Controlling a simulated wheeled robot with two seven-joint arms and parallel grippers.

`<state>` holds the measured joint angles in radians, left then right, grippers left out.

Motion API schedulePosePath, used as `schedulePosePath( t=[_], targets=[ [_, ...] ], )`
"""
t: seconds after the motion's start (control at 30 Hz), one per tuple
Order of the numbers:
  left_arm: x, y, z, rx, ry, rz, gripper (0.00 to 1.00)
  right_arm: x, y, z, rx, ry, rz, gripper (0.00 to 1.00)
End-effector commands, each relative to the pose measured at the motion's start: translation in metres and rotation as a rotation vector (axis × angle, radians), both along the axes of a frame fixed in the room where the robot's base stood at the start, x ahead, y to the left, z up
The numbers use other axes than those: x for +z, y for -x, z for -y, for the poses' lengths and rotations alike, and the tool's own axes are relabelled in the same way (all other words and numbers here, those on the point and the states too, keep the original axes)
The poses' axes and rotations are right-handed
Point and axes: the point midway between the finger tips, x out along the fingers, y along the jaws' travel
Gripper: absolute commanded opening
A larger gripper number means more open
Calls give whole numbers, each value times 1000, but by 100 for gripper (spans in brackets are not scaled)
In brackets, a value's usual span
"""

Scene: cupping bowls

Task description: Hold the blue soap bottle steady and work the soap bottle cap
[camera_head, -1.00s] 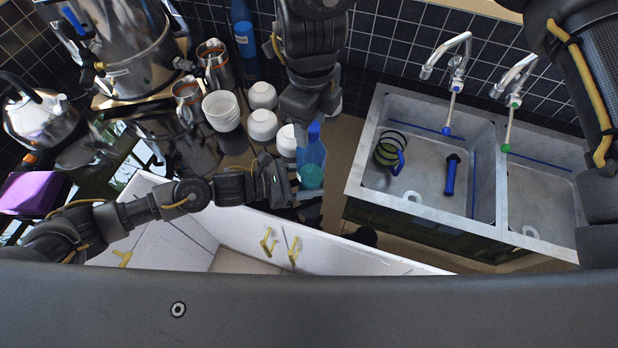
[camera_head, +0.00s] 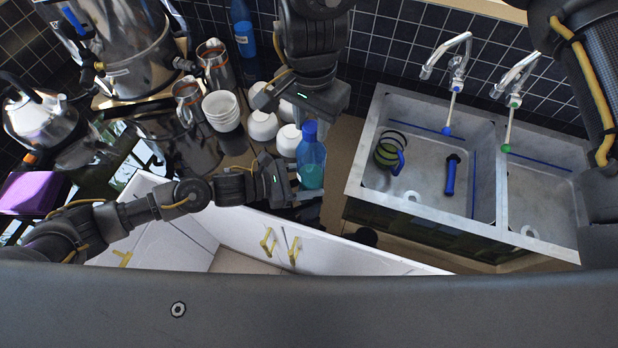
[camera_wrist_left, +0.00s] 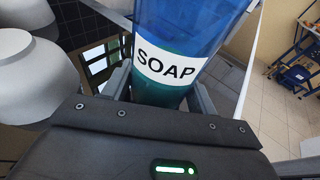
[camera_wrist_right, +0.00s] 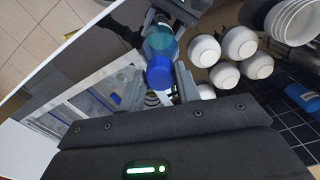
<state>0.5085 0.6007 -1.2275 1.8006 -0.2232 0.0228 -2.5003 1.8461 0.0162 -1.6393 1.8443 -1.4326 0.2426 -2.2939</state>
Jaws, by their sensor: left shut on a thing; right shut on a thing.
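The blue soap bottle (camera_head: 311,170), see-through with green liquid, stands upright at the counter's front edge. My left gripper (camera_head: 292,183) is shut around its body from the left; the left wrist view shows the SOAP label (camera_wrist_left: 170,62) between the fingers. The darker blue soap bottle cap (camera_head: 309,130) sits at the bottle's top. My right gripper (camera_head: 314,112) reaches down from above and is shut on the cap; the right wrist view shows the cap (camera_wrist_right: 160,72) between its fingers. Whether the cap is loose cannot be told.
Several white bowls (camera_head: 262,126) stand close to the left of the bottle, some stacked (camera_head: 221,106). Steel jugs (camera_head: 215,66) and a second blue bottle (camera_head: 244,40) are behind. A sink (camera_head: 412,205) with a green-rimmed cup (camera_head: 390,150) lies to the right, past a gap.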

Motion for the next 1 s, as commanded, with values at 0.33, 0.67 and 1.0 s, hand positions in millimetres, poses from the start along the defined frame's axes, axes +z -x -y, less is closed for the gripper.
schedulePosePath(
  t=[0.33,0.67,1.0],
  targets=[
    [-2,0,-1,3,-3,-4,16,-1,1,0,-922,1,-1,0],
    [-2,0,-1,3,-3,-3,16,-1,1,0,-956,-1,-1,58],
    [-2,0,-1,2,-3,-2,16,18,0,0,-956,-5,3,58]
  ],
)
